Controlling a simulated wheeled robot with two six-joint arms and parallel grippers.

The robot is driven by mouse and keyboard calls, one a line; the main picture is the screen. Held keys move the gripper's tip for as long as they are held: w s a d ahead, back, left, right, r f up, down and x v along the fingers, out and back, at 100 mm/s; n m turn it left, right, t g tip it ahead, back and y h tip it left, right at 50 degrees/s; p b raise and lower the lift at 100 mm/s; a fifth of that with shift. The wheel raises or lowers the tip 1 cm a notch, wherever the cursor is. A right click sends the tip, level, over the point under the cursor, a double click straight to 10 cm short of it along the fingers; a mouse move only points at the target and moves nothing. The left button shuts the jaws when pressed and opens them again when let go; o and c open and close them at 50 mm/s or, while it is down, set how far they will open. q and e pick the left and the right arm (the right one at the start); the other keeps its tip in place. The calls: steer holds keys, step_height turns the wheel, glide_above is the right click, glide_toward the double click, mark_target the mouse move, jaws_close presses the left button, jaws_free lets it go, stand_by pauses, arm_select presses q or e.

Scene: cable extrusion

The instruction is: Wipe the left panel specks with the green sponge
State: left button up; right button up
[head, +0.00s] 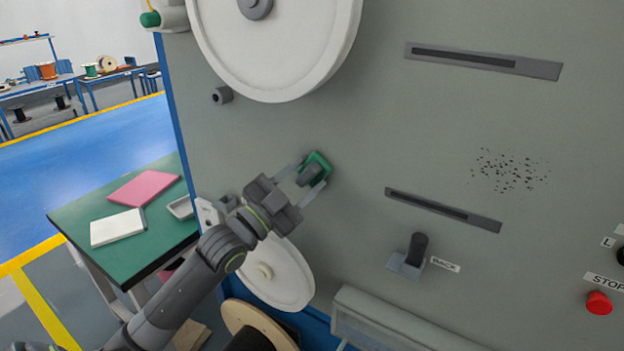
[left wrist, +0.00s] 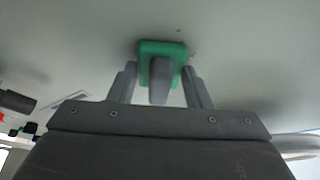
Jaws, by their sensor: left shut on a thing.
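A green sponge (head: 318,164) with a grey grip (head: 309,174) is at the grey machine panel (head: 340,125), below the large white disc. My left gripper (head: 304,181) is shut on the sponge's grip. In the left wrist view, the green sponge (left wrist: 162,47) appears against the panel (left wrist: 235,45), with my left gripper's fingers (left wrist: 158,88) on either side of its grip. One or two tiny dark specks (left wrist: 179,31) show beside the sponge there. A denser patch of dark specks (head: 510,171) lies farther right on the panel. My right gripper is out of view.
A smaller white disc (head: 290,283) sits below my gripper. A green table (head: 120,255) holds a pink cloth (head: 145,187) and a white pad (head: 118,228).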

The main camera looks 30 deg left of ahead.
arm_select(q)
steer(key=a, duration=0.2)
steer(key=a+p, duration=0.1)
steer(key=a, duration=0.1)
steer(key=shift+w+a, duration=0.2)
steer(key=shift+a, duration=0.2)
steer(key=s+p, duration=0.6)
steer(key=shift+a+p, duration=0.2)
steer(key=shift+p, duration=0.1)
stand_by(0.3)
